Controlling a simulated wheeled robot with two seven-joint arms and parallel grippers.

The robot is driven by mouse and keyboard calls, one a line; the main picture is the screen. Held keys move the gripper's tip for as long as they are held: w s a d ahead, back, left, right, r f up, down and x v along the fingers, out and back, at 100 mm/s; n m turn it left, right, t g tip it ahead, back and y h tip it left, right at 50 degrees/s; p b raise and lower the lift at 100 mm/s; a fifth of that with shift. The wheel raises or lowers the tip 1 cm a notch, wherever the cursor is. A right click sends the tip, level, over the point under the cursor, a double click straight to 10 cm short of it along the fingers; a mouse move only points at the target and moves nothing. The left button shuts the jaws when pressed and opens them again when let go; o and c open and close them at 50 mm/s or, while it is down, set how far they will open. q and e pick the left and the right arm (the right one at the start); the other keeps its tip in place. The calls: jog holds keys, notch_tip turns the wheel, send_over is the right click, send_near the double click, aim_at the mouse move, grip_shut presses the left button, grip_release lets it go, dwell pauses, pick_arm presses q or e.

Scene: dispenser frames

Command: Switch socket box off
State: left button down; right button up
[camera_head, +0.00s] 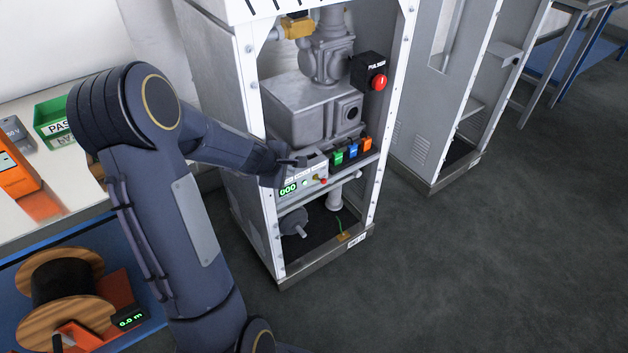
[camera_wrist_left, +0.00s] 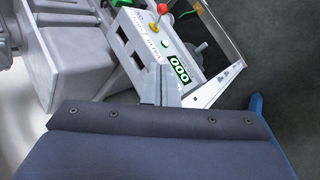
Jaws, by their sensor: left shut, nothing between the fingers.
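The socket box (camera_head: 311,185) is a grey box on the front ledge of the open cabinet. It has a lit green display reading 000, a small green light, a yellow part and a red knob. In the left wrist view the socket box (camera_wrist_left: 145,38) shows its lit display, the red knob (camera_wrist_left: 163,9) and two dark square openings on its top. My left gripper (camera_head: 301,161) is shut and empty, just over the top back of the socket box. I cannot tell whether it touches. My right gripper is not in view.
Green, blue and orange blocks (camera_head: 352,151) stand right of the box. A red push button (camera_head: 378,82) is above them, beside a grey metal machine (camera_head: 305,105). The cabinet's white posts (camera_head: 258,130) flank the opening. A bench (camera_head: 75,190) stands left; the floor (camera_head: 470,270) is clear.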

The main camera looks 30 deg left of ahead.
pick_arm(q)
jog(key=b, duration=0.2)
send_near(321, 180)
jog(key=a+f, duration=0.1)
jog(key=w+a+f, duration=0.1)
jog(key=a+f, duration=0.1)
jog(key=shift+a+f, duration=0.25)
jog(key=w+d+f, duration=0.2)
jog(key=w, duration=0.1)
jog(key=shift+d, duration=0.3)
jog(key=shift+b, duration=0.3)
